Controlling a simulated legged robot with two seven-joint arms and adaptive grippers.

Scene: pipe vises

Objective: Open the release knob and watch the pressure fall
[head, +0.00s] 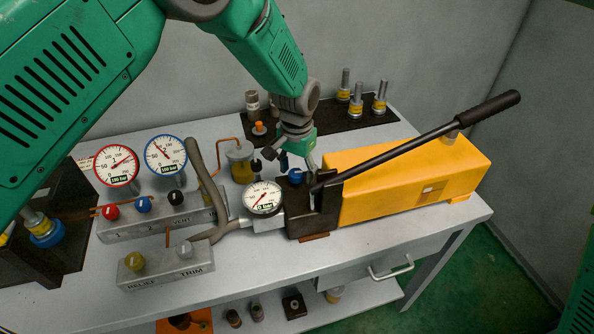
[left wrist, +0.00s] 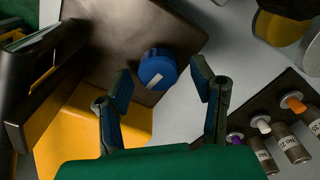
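The release knob is a round blue knob with a white mark (left wrist: 157,69) in the left wrist view; it also shows in the head view (head: 296,177), on the dark block of the yellow hand pump (head: 400,185). My left gripper (head: 297,163) points down at it. In the left wrist view the two fingers (left wrist: 161,72) are apart, with the knob between and just beyond their tips; I cannot tell if either touches it. The pump gauge (head: 263,197) appears to read 0 bar. The red-rimmed gauge (head: 117,166) and blue-rimmed gauge (head: 165,154) appear to read 100 bar. My right gripper is out of view.
The pump's long black handle (head: 430,133) slopes up to the right beside my gripper. A grey valve block (head: 165,217) with red, blue and black knobs and a relief/trim block (head: 165,268) stand left. A dark mat (head: 335,125) with several fittings lies behind.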

